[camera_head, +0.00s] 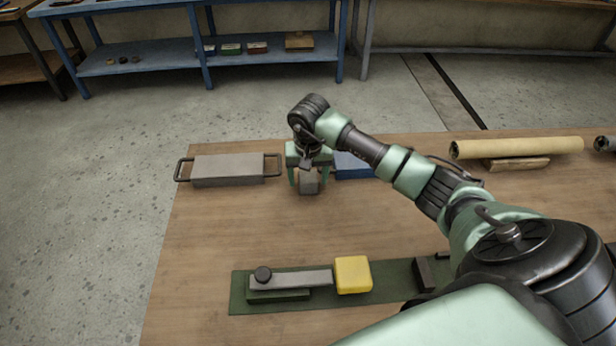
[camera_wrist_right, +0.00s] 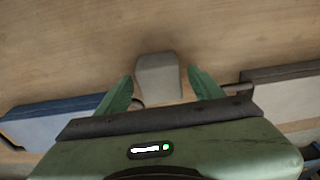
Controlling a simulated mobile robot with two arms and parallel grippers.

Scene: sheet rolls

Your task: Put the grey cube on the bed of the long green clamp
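The grey cube (camera_head: 309,187) stands on the wooden table near its far edge. It also shows in the right wrist view (camera_wrist_right: 158,76). My right gripper (camera_head: 308,182) is over it with its green fingers (camera_wrist_right: 160,80) apart, one on each side of the cube; narrow gaps show between cube and fingers. The long green clamp (camera_head: 325,302) lies near the front of the table. My left gripper is not in view.
A grey slab with handles (camera_head: 228,169) lies left of the cube, and a blue object (camera_head: 352,165) lies just right, partly behind my arm. A cream roll (camera_head: 516,147) lies at the far right. The table between cube and clamp is clear.

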